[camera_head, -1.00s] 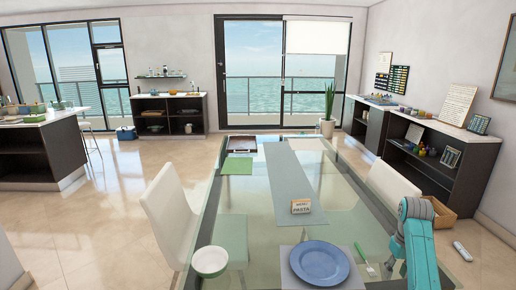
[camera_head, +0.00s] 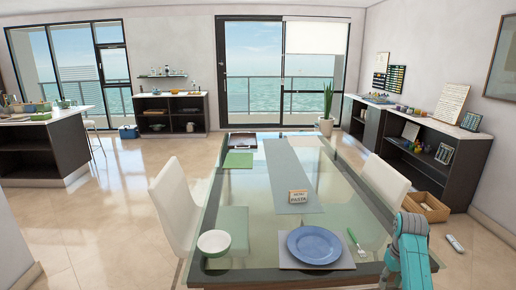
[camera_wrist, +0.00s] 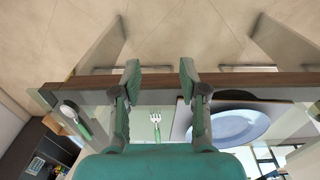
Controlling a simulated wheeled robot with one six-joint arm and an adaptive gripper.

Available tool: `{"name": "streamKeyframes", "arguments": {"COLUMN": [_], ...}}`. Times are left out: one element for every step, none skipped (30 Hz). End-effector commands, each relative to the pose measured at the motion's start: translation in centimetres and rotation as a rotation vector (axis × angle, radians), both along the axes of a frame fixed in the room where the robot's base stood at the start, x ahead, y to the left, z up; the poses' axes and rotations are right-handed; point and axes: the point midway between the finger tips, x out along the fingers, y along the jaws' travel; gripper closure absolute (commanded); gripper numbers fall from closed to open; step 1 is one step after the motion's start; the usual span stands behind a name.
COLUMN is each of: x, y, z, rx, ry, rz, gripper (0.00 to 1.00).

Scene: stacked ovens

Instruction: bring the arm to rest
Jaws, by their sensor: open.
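My teal arm (camera_head: 411,252) shows at the lower right of the head view, over the near right corner of the glass table (camera_head: 345,195). My gripper's fingertips are not clear there. In the wrist view my gripper (camera_wrist: 160,72) is open and empty, its two dark green fingers apart. Its fingertips overlap the table's brown edge in that view. A fork (camera_wrist: 158,122) appears between the fingers, and a blue plate (camera_wrist: 238,126) lies to their right. Neither is held.
In the head view a white bowl (camera_head: 214,243), the blue plate (camera_head: 314,244) on a grey mat and a menu block (camera_head: 298,196) are on the table. White chairs (camera_head: 175,205) (camera_head: 385,183) flank it. A wooden box (camera_head: 428,206) sits on the floor at right.

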Motion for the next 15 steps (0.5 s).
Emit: {"name": "streamKeyframes", "arguments": {"x": [-0.2,-0.3,-0.5,-0.6,-0.7,-0.9,-1.1,-1.3,-1.6,-1.8,-2.1,-2.6,-3.0,-3.4,-4.1], "y": [0.3,0.4,0.6,0.8,1.0,1.3,1.5,1.7,2.1,2.3,2.7,3.1,3.5,3.9,4.5], "z": [-0.9,-1.4,-2.1,-2.6,-3.1,-3.9,-4.6,-5.2,-6.2,-6.9,-7.8,-9.0,-9.9,-11.0,-12.3], "rx": [-0.002,-0.003,-0.005,-0.008,-0.010,-0.012,-0.014,-0.017,-0.019,-0.023,-0.026,-0.029,-0.032,-0.036,-0.041], "ry": [-0.005,-0.010,-0.018,-0.024,-0.031,-0.041,-0.048,-0.057,-0.067,-0.077,-0.087,-0.101,-0.115,-0.129,-0.149], "rz": [0.000,0.000,0.000,0.000,0.000,0.000,0.000,0.000,0.000,0.000,0.000,-0.001,-0.001,-0.001,-0.001], "gripper": [0.57,0.57,0.57,0.57,0.57,0.57,0.57,0.57,0.57,0.57,0.57,0.57,0.57,0.57,0.57]}}
